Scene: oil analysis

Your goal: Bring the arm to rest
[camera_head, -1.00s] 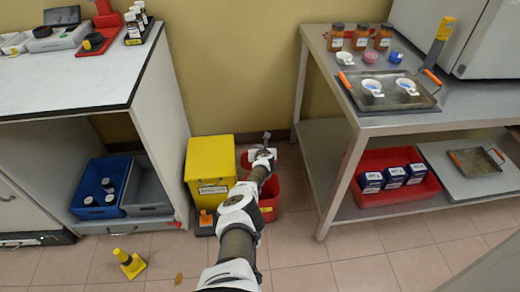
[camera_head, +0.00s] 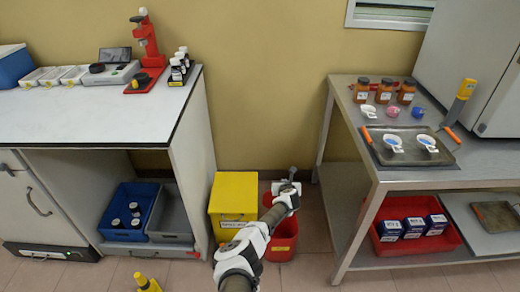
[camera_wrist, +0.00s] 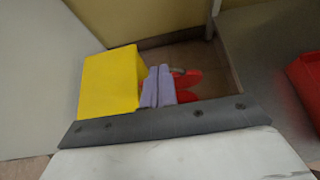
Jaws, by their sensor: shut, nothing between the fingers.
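My arm reaches forward from the bottom of the head view. My gripper (camera_head: 291,174) hangs over the floor gap between the two benches, above the red bin (camera_head: 282,246). In the wrist view my gripper (camera_wrist: 158,84) shows as two pale purple fingers side by side, shut with nothing held. The yellow box (camera_wrist: 108,84) is just left of the fingers there, and the red bin (camera_wrist: 189,82) is partly hidden behind them.
The left bench (camera_head: 90,118) carries trays, a device and a red stand (camera_head: 146,52). The right metal bench (camera_head: 374,180) holds several jars, small cups and a tray. A yellow cone (camera_head: 146,284) stands on the floor.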

